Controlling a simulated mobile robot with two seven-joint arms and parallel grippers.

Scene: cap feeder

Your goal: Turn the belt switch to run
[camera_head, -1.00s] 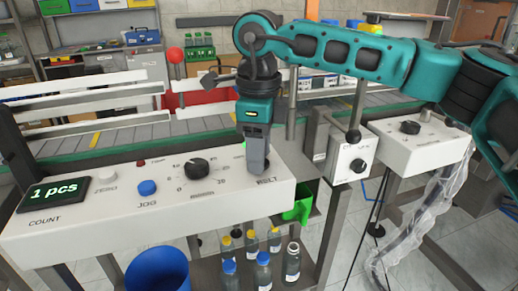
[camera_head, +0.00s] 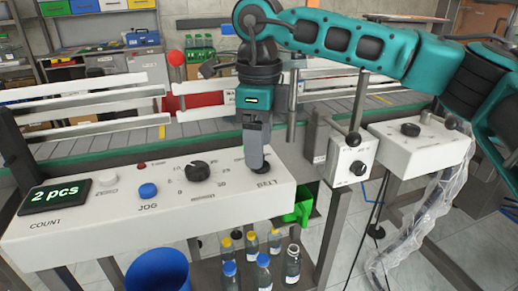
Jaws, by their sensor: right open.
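The white control panel (camera_head: 110,228) spans the front left. The belt switch (camera_head: 265,168) is a dark knob at its right end, above the word BELT, partly hidden by my right gripper. My right gripper (camera_head: 256,165) points down right over the switch, with its fingertips at or just above it. It is open; I cannot tell whether the fingers touch the knob. The belt (camera_head: 100,142) runs behind the panel. My left gripper is not in view.
The panel also carries a blue JOG button (camera_head: 148,190) and a black dial (camera_head: 197,170). A white box with a black knob (camera_head: 358,168) stands to the right. Several capped bottles (camera_head: 263,270) and a blue bin (camera_head: 158,272) are below the panel.

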